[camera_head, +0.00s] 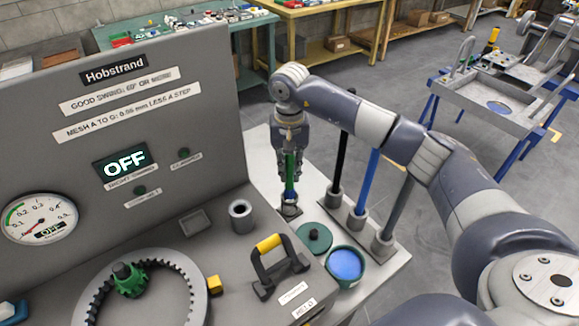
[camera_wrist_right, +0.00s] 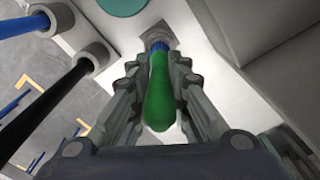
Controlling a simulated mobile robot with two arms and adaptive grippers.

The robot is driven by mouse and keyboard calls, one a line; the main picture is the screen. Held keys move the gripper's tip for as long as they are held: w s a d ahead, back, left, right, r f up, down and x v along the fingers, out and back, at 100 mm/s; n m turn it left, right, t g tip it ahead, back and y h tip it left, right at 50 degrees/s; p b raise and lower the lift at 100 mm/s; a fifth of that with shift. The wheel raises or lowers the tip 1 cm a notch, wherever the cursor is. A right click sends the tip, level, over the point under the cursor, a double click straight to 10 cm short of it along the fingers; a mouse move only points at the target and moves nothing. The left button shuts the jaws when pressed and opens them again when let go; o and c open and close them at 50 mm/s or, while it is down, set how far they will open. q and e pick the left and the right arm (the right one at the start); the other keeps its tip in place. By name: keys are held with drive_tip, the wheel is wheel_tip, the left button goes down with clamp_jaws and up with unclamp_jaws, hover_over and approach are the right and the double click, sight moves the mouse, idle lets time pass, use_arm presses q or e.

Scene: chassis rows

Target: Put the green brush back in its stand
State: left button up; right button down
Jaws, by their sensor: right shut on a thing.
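The green brush (camera_head: 289,172) hangs upright in my right gripper (camera_head: 290,150), with its handle between the fingers. In the right wrist view the green handle (camera_wrist_right: 160,92) fills the gap between the fingers of the gripper (camera_wrist_right: 158,85), and blue bristles (camera_wrist_right: 160,46) show at its far end. The brush's lower end is at a grey cup-like stand (camera_head: 291,207) on the light bench top. It appears to be at or inside the cup's opening; I cannot tell how deep. My left gripper does not show.
Black (camera_head: 340,155), blue (camera_head: 367,180) and grey (camera_head: 398,205) rods stand in cups just right of the brush. A dark green lid (camera_head: 314,237) and a pot of blue liquid (camera_head: 345,265) are in front. The grey Hobstrand machine (camera_head: 120,120) stands left.

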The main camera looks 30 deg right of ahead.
sight(289, 182)
drive_tip(key=shift+f+b, duration=2.15)
drive_tip(key=shift+f, duration=0.5)
drive_tip(key=c, duration=1.5)
unclamp_jaws()
drive_tip(key=shift+o, duration=0.2)
